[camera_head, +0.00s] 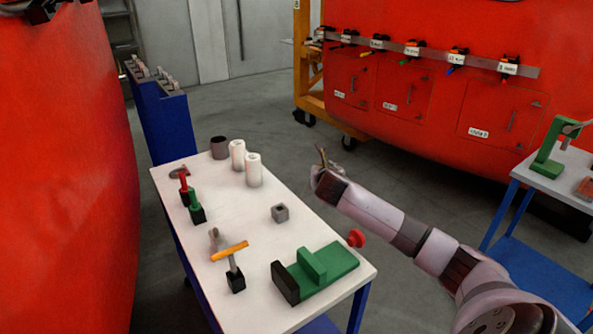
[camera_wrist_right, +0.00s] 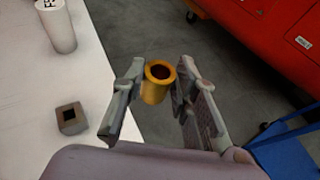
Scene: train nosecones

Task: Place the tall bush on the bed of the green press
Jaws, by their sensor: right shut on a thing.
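A brass-yellow hollow bush (camera_wrist_right: 155,92) is held between the fingers of my right gripper (camera_wrist_right: 158,84), its open end showing in the right wrist view. In the head view my right gripper (camera_head: 322,172) is just off the right edge of the white table, above the floor, and the bush there is too small to make out clearly. The green press (camera_head: 546,152) stands on another table at the far right, partly cut off by the picture edge. What lies on its bed is hard to tell. My left gripper is not in view.
The white table (camera_head: 215,260) holds two white cylinders (camera_head: 254,172), a dark cup (camera_head: 219,148), a grey block with a square hole (camera_head: 280,213), a green vise (camera_head: 318,268) and several handled tools. Open floor (camera_head: 400,185) separates it from the press table (camera_head: 545,182).

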